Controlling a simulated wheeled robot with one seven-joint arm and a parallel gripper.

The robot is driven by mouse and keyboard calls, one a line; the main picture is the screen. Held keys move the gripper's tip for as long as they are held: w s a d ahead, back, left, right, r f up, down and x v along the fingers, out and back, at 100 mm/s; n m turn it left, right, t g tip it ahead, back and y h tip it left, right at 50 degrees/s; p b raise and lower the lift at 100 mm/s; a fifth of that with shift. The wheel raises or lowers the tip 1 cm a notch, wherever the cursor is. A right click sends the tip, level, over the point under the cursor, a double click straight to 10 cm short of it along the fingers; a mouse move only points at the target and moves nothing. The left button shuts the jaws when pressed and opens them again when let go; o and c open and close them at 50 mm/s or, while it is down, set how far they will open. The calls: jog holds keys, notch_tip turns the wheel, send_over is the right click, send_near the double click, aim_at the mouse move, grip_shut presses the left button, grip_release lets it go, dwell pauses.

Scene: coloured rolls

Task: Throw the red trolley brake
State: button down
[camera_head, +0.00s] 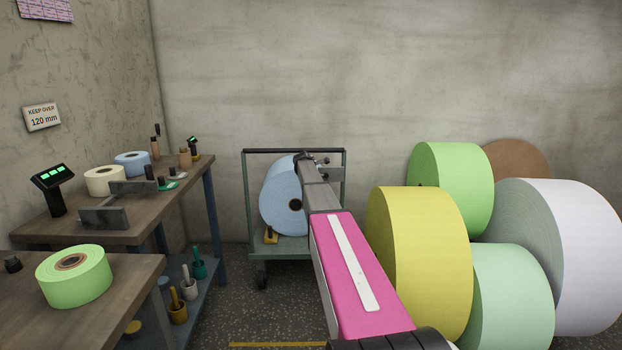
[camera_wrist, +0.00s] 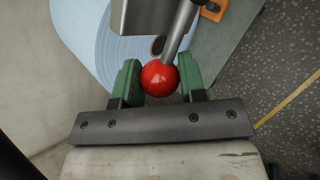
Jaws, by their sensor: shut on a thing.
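The red trolley brake shows in the wrist view as a round red knob (camera_wrist: 160,78) on a grey metal lever (camera_wrist: 181,30). My gripper (camera_wrist: 161,84) has its two green fingers on either side of the knob and is shut on it. In the head view the trolley (camera_head: 256,200) stands against the back wall with a pale blue roll (camera_head: 281,204) on it. My pink arm reaches toward the trolley and covers part of it. The red knob is hidden in the head view. The blue roll also shows behind the lever in the wrist view (camera_wrist: 84,38).
Large rolls stand on the right, among them a yellow one (camera_head: 415,255), a green one (camera_head: 452,185) and a white one (camera_head: 590,250). A workbench (camera_head: 150,222) with rolls and tools stands on the left. An orange chock-like piece (camera_wrist: 213,9) lies by the blue roll.

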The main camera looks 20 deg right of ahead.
dwell(0.3)
jog(key=c, duration=0.7)
grip_release()
jog(key=shift+r, duration=0.1)
jog(key=v, duration=1)
jog(key=shift+s+r, duration=0.2)
jog(key=shift+a, duration=0.1)
jog(key=s+a+f+m+g+y, duration=0.2)
jog(key=s+a+f+m, duration=0.35)
jog(key=s+f, duration=0.55)
jog(key=s+a+f+m+g+y, duration=0.15)
jog(key=s+a+f+m, duration=0.4)
jog(key=s, duration=0.75)
jog(key=s+a+f+m+g, duration=0.1)
jog(key=s+a+f+m, duration=0.1)
jog(key=s+f, duration=0.2)
jog(key=s+a+f+m+g+y, duration=0.1)
jog(key=s+a+f+m+g, duration=0.1)
jog(key=s, duration=0.9)
jog(key=s+a+f+m+g+y, duration=0.1)
jog(key=s+a+f+m, duration=0.3)
jog(key=s, duration=0.4)
jog(key=shift+s+a+f, duration=0.2)
jog(key=shift+a+f, duration=0.05)
jog(key=shift+f, duration=0.65)
